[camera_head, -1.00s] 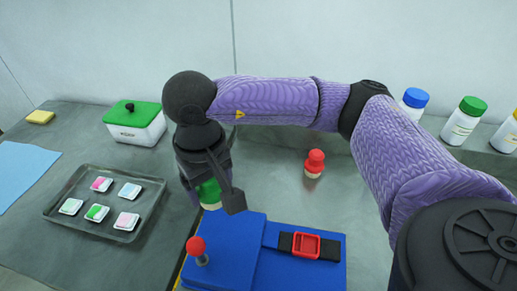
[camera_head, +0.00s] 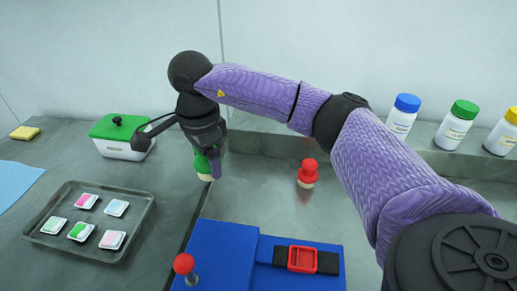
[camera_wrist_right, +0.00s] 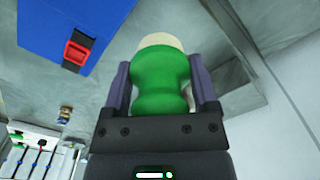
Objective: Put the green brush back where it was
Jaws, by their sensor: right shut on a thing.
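The green brush (camera_head: 202,166) has a green waisted handle and a pale cream end pointing down. My right gripper (camera_head: 208,165) is shut on it and holds it upright, left of the red brush and behind the blue box. Whether its lower end touches the counter I cannot tell. In the right wrist view the green brush (camera_wrist_right: 162,80) sits between the two purple-grey fingers of my right gripper (camera_wrist_right: 160,85). A similar red brush (camera_head: 307,173) stands on the counter to the right. My left gripper is not in view.
A blue box (camera_head: 225,255) with a red-knobbed lever (camera_head: 185,265) and red buckle (camera_head: 302,259) is in front. A dark tray (camera_head: 140,228) with several packets and a green-lidded container (camera_head: 120,136) are left. Several bottles (camera_head: 403,115) stand on the ledge.

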